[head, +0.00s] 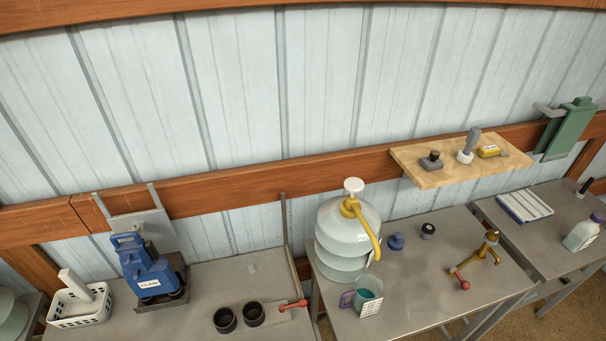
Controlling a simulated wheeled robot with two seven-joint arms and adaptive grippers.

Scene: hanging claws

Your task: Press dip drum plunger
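The dip drum (338,239) is a pale grey-green, ribbed, rounded drum on the middle table. A white plunger knob (353,186) stands up on its top, with a brass collar below it. A curved yellow spout (367,232) runs from the collar down the drum's right side. A jug with teal liquid (368,289) and a purple handle stands just in front of the drum, near the spout's end. Neither of my grippers is in the head view, and nothing touches the plunger.
A blue device labelled CLAW (146,268) stands on the left table, with two black cups (239,317) and a white basket (80,306) nearby. A brass tap (487,247) is right of the drum. A wooden shelf (430,174) juts from the wall above. The drum's front left is clear.

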